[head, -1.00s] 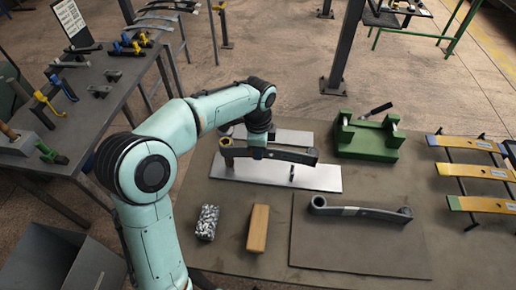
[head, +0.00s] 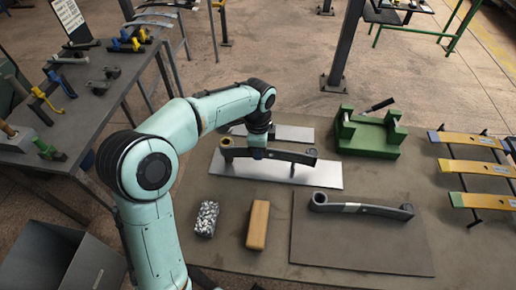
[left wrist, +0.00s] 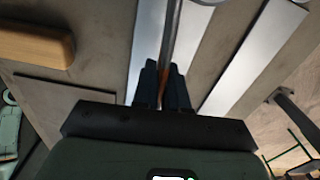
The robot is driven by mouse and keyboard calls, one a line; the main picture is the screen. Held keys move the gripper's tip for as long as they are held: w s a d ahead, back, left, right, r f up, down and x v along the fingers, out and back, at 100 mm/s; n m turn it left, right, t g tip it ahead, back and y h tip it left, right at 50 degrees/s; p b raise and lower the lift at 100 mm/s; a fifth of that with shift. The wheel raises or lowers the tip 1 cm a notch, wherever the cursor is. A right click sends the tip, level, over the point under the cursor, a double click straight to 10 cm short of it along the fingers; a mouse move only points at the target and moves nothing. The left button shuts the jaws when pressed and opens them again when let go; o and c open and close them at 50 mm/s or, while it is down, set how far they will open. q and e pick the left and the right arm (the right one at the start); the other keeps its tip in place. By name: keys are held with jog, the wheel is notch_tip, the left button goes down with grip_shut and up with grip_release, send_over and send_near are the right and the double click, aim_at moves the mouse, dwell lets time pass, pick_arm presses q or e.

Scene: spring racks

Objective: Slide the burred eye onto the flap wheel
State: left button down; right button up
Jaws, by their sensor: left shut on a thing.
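My left gripper (head: 258,151) is shut on a dark, curved leaf spring (head: 285,154) near its middle. The spring is held lengthwise, left to right, over a silver plate on the bench. Its left end, the eye end (head: 228,155), is close to a small brass-brown round piece (head: 225,142), probably the flap wheel. The eye appears in front of that piece, apart from it; the exact gap cannot be told. In the left wrist view the gripper fingers (left wrist: 162,88) close around the spring (left wrist: 170,40). My right gripper is not in view.
A second leaf spring (head: 365,209) lies on a dark mat (head: 360,245). A speckled block (head: 206,219) and a wooden block (head: 257,225) stand on the bench. A green vise-like fixture (head: 368,134) is behind right. Yellow-banded springs (head: 475,168) lie at far right.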

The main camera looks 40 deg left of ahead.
aim_at(258, 168)
pick_arm(q)
jog(key=shift+f+b, duration=1.5)
jog(key=shift+f, duration=1)
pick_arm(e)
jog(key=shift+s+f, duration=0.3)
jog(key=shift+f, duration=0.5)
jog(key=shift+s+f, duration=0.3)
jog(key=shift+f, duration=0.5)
pick_arm(q)
jog(key=c, duration=1.1)
grip_release()
jog(key=shift+f, duration=0.1)
notch_tip(258, 168, up, 14)
jog(key=shift+f+p, duration=0.2)
jog(key=shift+p, duration=1.05)
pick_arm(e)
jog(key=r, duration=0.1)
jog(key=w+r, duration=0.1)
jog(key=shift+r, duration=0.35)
